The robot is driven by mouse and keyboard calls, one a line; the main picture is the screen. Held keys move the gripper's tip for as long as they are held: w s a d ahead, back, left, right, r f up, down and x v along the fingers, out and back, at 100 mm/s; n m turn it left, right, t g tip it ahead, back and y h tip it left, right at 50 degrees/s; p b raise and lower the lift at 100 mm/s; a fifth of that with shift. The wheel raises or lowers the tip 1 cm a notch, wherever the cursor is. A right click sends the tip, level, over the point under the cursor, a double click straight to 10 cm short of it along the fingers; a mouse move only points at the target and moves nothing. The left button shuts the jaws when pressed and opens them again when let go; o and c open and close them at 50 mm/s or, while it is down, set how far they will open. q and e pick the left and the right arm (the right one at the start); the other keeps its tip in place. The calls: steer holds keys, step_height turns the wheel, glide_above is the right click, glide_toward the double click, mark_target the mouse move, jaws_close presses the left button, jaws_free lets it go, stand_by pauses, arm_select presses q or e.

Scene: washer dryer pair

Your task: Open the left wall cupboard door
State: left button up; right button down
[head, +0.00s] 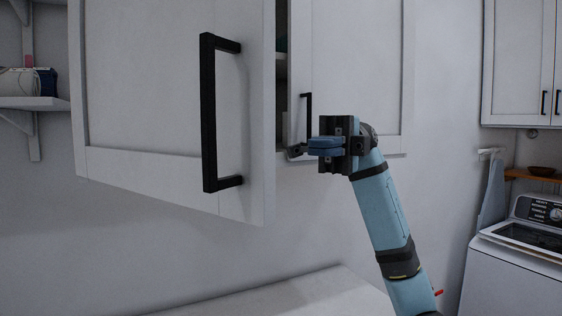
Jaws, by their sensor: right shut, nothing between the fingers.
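The left wall cupboard door (150,85) is white with a long black bar handle (208,115). It stands partly open, swung out toward me, with a dark gap at its right edge showing a little of the cupboard's inside. The right cupboard door (350,70) is shut, with its own black handle (308,115). My right gripper (300,150) is shut and empty. In the picture it lies just right of the left door's free edge, in front of the right door's lower part. I cannot tell whether it touches either door. My left gripper is not in view.
A pale countertop (290,293) lies below the cupboard. A white washer (515,275) stands at the right, below another wall cupboard (520,60) and a wooden shelf with a bowl (541,171). A white shelf (35,103) with items is at the left.

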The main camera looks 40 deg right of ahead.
steer(key=p, duration=0.3)
glide_toward(267, 157)
steer(key=a, duration=0.4)
steer(key=w+a, duration=0.1)
steer(key=a, duration=0.1)
steer(key=shift+a+f, duration=0.25)
steer(key=shift+a, duration=0.15)
